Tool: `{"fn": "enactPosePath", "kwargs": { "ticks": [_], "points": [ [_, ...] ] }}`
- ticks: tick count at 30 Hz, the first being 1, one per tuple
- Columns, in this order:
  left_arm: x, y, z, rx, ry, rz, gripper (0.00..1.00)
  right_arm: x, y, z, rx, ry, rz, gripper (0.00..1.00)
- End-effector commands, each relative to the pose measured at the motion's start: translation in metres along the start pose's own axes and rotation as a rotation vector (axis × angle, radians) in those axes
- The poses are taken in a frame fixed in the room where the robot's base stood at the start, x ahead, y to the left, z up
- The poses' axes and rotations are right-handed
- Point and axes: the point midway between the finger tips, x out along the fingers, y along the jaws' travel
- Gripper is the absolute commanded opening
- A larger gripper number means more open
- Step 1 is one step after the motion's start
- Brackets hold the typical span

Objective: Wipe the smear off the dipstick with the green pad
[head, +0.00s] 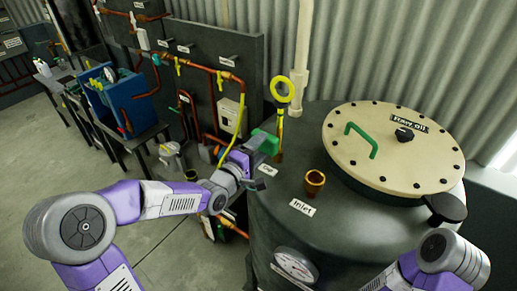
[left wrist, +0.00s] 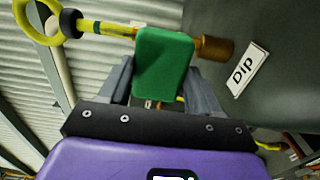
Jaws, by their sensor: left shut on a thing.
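My left gripper (head: 262,160) is shut on the green pad (head: 266,142), which also shows between its fingers in the left wrist view (left wrist: 163,68). The dipstick (head: 281,106) stands upright at the tank's edge, with a yellow ring on top. In the left wrist view its yellow shaft (left wrist: 112,29), with dark marks, runs behind the pad towards the brass dip socket (left wrist: 214,48). The pad covers part of the shaft. I cannot tell whether they touch. I cannot make out a smear. My right arm shows at the lower right, its gripper out of view.
The tank (head: 345,232) carries a cream "Raw Oil" lid (head: 395,165) with a green handle (head: 361,139). A brass inlet (head: 315,180) stands right of the dipstick. Copper pipes (head: 205,68) and a dark panel (head: 253,60) lie behind. A pressure gauge (head: 296,264) is in front.

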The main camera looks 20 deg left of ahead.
Motion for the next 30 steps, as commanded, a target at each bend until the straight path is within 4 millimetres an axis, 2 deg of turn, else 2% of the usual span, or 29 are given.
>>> {"fn": "enactPosePath", "kwargs": {
  "ticks": [30],
  "points": [
    [0.018, 0.0, 0.0, 0.0, 0.0, 0.001, 0.38, 0.005, 0.002, 0.0, 0.0, 0.0, 0.0, 0.4]
  ]
}}
